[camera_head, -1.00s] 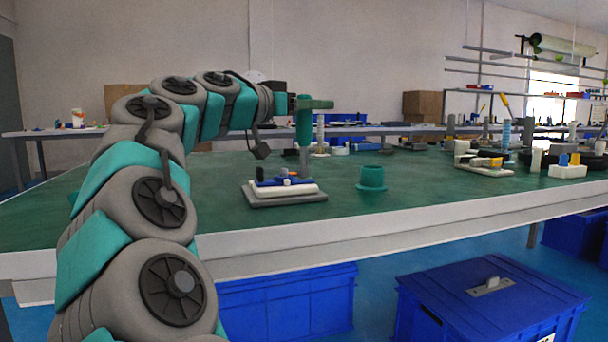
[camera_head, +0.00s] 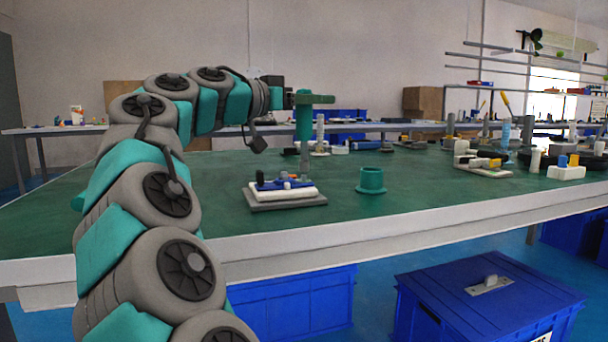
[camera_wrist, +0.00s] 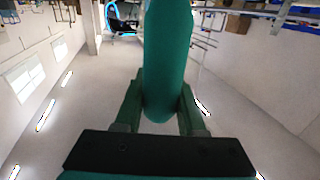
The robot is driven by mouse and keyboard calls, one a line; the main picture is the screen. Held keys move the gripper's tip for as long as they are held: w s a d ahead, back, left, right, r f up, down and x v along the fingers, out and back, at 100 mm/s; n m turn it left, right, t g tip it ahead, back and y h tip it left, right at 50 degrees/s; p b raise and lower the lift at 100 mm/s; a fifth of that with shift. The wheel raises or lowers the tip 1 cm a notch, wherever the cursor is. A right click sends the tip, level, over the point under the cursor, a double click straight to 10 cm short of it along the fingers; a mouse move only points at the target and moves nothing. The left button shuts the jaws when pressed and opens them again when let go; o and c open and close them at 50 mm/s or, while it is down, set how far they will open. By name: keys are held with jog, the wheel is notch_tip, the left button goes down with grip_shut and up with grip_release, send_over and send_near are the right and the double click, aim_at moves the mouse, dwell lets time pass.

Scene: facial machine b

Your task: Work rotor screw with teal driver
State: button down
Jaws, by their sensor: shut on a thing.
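My gripper (camera_head: 302,98) is shut on the teal driver (camera_head: 304,125), which hangs upright with its shaft pointing down. In the wrist view the teal driver (camera_wrist: 167,60) fills the middle, clasped between the two fingers of my gripper (camera_wrist: 160,112). Below it, a white and blue assembly (camera_head: 285,187) with a small orange part sits on a grey base plate (camera_head: 288,203) on the green table. The driver's tip is at or just above the right part of this assembly; I cannot tell whether it touches. The rotor screw itself is too small to make out.
A teal flanged cup (camera_head: 371,181) stands on the green table (camera_head: 430,190) right of the assembly. Blue bins (camera_head: 490,300) stand below the table edge.

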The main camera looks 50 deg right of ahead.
jog(key=shift+r+p, duration=1.05)
jog(key=shift+r, duration=0.65)
